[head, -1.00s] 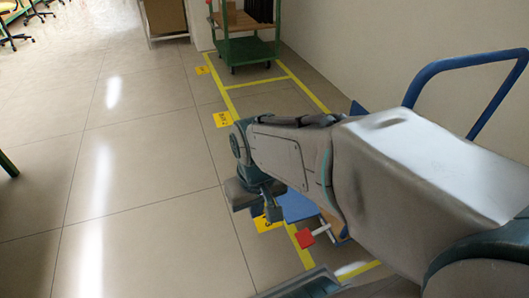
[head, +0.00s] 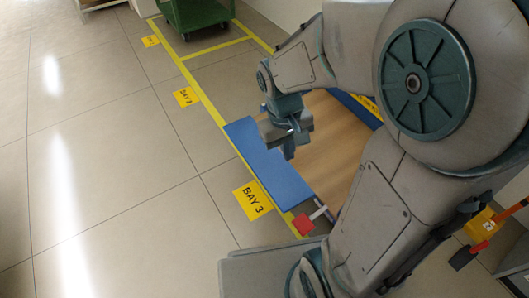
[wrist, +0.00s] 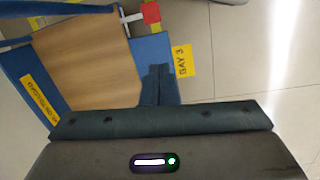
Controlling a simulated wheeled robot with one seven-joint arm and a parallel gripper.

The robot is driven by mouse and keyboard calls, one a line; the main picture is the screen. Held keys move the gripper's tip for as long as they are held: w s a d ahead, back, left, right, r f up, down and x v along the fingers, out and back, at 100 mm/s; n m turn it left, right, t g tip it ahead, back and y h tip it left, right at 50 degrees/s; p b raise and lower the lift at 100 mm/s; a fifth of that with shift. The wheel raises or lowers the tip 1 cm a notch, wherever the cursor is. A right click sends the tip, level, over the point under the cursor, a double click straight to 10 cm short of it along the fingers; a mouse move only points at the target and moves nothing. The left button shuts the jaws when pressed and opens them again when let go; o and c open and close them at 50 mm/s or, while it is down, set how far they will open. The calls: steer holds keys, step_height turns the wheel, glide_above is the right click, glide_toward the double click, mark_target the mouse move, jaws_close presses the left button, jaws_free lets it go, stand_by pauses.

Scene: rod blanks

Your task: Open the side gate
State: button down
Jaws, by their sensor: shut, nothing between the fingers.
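The blue side gate (head: 262,158) lies along the left edge of a cart with a wooden deck (head: 335,135). It also shows in the wrist view (wrist: 147,48), beside the deck. I cannot tell how far it is tilted. A red knob (head: 304,225) on a white lever (head: 319,213) sits at the near end of the gate, and the knob shows at the top of the wrist view (wrist: 151,12). My gripper (head: 288,152) is shut and empty, over the gate in the head view. Its fingers (wrist: 159,72) cover part of the gate in the wrist view. Contact cannot be told.
Yellow floor tape and a BAY 3 label (head: 253,199) lie left of the cart. A green cart (head: 197,14) stands at the back. A yellow part with a red lever (head: 479,226) is at the right. The tiled floor to the left is clear.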

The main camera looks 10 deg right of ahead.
steer(key=w+a+f+n+g+h+p, duration=0.2)
steer(key=w+a+f+n+h, duration=0.1)
steer(key=w+a+f+n, duration=0.4)
steer(key=s+a+f+n+t+h+p, duration=0.1)
steer(key=a+f+n+t+h+p, duration=0.2)
steer(key=f, duration=0.9)
steer(key=s+a+f+n+t+h, duration=0.1)
steer(key=a+f+n+h, duration=0.25)
steer(key=f, duration=0.85)
steer(key=s+d+f+n+t+h+p, duration=0.1)
steer(key=s+d+f+n+t+h, duration=0.2)
steer(key=f+n, duration=0.45)
steer(key=w+d+f+m+t+y+b, duration=0.1)
steer(key=w+d+f+b, duration=0.1)
steer(key=d+f, duration=0.5)
steer(key=shift+w+d+r, duration=0.15)
steer(key=shift+d+r, duration=0.05)
steer(key=shift+r, duration=0.6)
steer(key=shift+w+d+r, duration=0.1)
steer(key=shift+d+r, duration=0.1)
steer(key=shift+r, duration=0.65)
steer(key=shift+w+d+r, duration=0.15)
steer(key=shift+d+r, duration=0.05)
steer(key=shift+r, duration=0.6)
steer(key=shift+a+r, duration=0.1)
